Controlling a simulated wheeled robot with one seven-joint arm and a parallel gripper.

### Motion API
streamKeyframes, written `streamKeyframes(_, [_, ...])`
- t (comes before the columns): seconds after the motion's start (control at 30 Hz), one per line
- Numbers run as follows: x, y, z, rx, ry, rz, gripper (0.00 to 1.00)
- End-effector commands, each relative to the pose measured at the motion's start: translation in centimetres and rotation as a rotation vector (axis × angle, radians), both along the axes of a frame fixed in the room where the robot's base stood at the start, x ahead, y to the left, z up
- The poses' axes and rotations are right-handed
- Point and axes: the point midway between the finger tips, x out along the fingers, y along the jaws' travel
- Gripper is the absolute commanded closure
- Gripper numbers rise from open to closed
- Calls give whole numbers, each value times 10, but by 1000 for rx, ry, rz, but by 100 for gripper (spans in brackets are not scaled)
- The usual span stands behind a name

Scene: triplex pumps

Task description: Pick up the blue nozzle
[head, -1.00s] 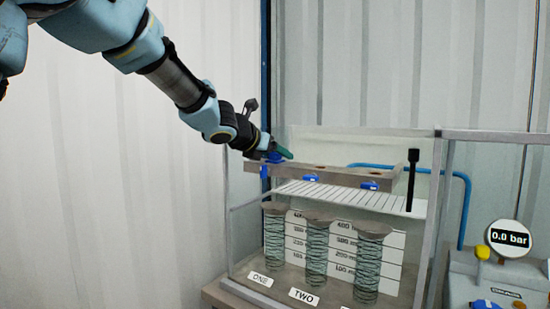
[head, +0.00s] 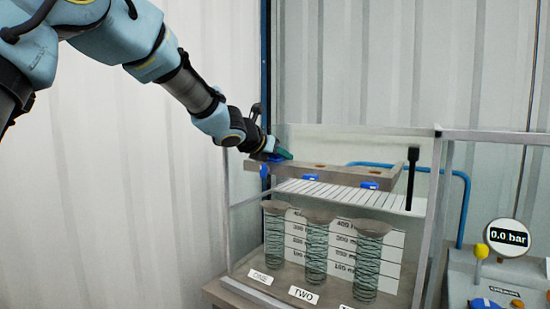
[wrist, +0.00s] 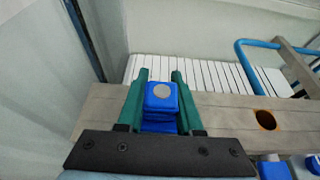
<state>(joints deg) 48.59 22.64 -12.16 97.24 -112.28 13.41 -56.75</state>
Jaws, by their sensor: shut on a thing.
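The blue nozzle (wrist: 160,97) has a square top with a grey disc and sits between the green fingers of my gripper (wrist: 160,80) in the wrist view. The fingers are shut on its two sides. It is at the left end of a grey-brown bar (wrist: 212,108). In the head view, my gripper (head: 284,153) is at the left end of the same bar (head: 340,174), with blue showing just below the fingers. I cannot tell whether the nozzle is still seated in the bar.
The bar spans a clear tank with a white slatted grid (head: 345,194). Two other blue nozzles (head: 311,179) (head: 370,185) show along its front. Open holes (wrist: 265,119) lie to the right. A black upright post (head: 412,175) and blue pipe (head: 467,205) stand further right.

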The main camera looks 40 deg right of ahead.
Motion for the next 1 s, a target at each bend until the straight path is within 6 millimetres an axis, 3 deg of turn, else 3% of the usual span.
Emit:
streamKeyframes(0.1, [0,0,0,0,0,0,100])
streamKeyframes(0.57, [0,0,5,-1,0,0,100])
streamKeyframes(1.0, [1,0,81,0,-2,1,100])
